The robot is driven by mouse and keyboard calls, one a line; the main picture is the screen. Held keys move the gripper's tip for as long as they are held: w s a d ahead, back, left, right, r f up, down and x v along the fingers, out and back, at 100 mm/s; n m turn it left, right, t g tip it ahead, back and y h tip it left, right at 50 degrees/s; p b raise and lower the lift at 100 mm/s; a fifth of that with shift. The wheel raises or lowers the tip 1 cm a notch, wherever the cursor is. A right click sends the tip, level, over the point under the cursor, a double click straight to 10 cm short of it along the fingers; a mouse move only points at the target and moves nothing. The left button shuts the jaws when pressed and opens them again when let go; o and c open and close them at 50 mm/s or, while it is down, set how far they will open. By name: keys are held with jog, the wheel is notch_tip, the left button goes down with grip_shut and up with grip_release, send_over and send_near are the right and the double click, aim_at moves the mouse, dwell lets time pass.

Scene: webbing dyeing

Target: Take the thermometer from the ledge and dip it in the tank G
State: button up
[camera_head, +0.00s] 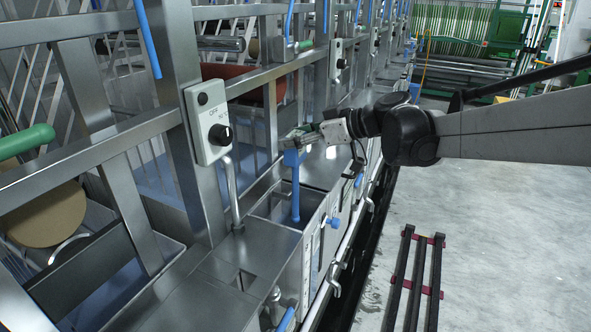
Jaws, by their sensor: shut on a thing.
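The thermometer (296,190) is a blue stick with a wider blue top, standing close to upright. My gripper (291,143) is shut on its top end, coming from the right. The stick hangs over a small open steel tank (283,227) beside the machine frame. Its lower end appears to be inside the opening, but I cannot tell how deep or whether it touches liquid. I cannot read a letter G on this tank.
A grey control box (208,122) with a black knob is on the steel frame left of my gripper. Steel rails and posts line the left side. A blue valve handle (334,223) sticks out right of the tank. A dark rack (418,275) lies on the otherwise open floor at right.

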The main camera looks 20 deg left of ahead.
jog(key=shift+r+p, duration=2.2)
jog(key=shift+r, duration=2)
